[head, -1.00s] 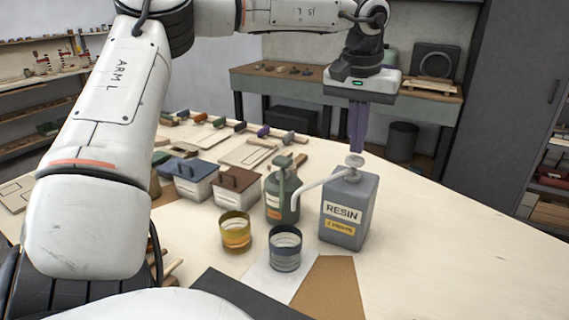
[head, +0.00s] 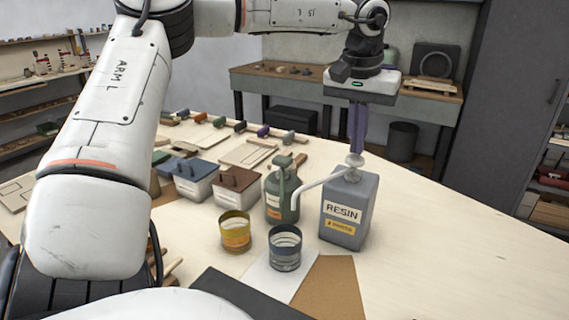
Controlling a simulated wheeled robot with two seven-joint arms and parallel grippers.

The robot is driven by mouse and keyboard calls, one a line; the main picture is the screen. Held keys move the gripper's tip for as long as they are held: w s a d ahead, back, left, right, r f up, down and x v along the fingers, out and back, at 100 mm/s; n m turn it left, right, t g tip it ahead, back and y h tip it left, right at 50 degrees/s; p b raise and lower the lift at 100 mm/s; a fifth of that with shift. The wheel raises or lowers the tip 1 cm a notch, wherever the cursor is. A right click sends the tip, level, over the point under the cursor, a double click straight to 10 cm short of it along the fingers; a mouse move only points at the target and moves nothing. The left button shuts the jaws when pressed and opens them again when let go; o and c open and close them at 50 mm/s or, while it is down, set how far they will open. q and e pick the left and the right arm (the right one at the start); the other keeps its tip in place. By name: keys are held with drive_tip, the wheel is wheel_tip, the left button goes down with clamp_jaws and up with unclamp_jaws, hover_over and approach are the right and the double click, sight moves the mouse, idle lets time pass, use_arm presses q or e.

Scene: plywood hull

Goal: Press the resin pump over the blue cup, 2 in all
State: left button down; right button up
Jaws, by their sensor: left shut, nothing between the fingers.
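The grey resin jug (head: 345,215) stands upright on the plywood table, labelled RESIN. Its pump head (head: 353,162) is pale, and a white spout reaches left and down. The blue cup (head: 285,248) stands in front and left of the jug, near the spout's end, with bands on its clear side. My left gripper (head: 357,150) points straight down with its purple fingers shut and empty. Its tips are at the top of the pump head, touching or nearly so. My right gripper is not in view.
A yellow cup (head: 235,232) stands left of the blue cup. A green bottle (head: 282,192) with its own pump stands behind them. Lidded boxes (head: 232,187) sit further left. A brown board (head: 330,285) lies in front. The table right of the jug is clear.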

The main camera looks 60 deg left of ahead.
use_arm(q)
drive_tip(key=shift+f+b, duration=0.45)
drive_tip(key=shift+f, duration=0.7)
drive_tip(key=shift+r+p, duration=1.15)
drive_tip(key=shift+p, duration=0.05)
drive_tip(key=shift+f, duration=0.1)
